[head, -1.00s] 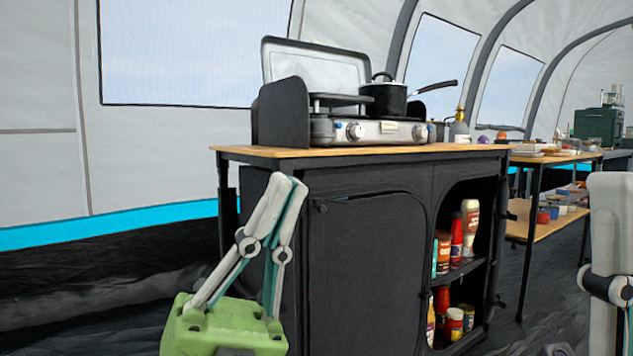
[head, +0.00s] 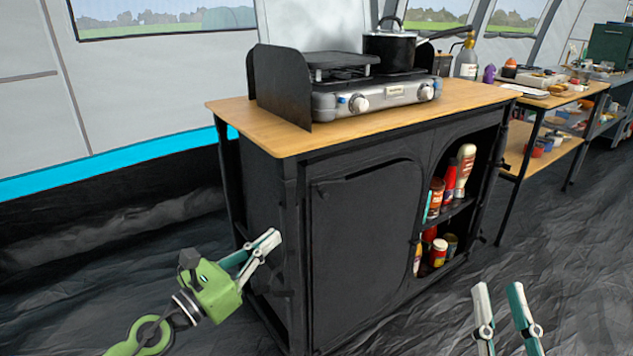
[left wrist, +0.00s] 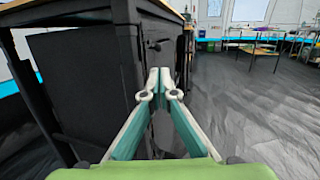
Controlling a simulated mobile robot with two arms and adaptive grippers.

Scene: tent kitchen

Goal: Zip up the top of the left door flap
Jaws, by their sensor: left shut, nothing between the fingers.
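The left door flap (head: 365,250) is a black fabric panel on the front of the black cabinet (head: 262,190). It hangs upright, with a dark slit along its top edge. A small dark knob-like part, possibly the zip pull, shows on the cabinet front in the left wrist view (left wrist: 155,46). My left gripper (head: 276,238) is shut and empty by the cabinet's front left corner, below the flap's top. Its closed tips also show in the left wrist view (left wrist: 159,72). My right gripper (head: 498,286) is open and empty above the floor, right of the cabinet front.
A stove (head: 375,95) and a black pot (head: 392,50) stand on the wooden cabinet top (head: 455,98). Open shelves right of the flap hold bottles and jars (head: 448,185). A second table (head: 555,105) stands further back. The floor (head: 590,230) before the cabinet is clear.

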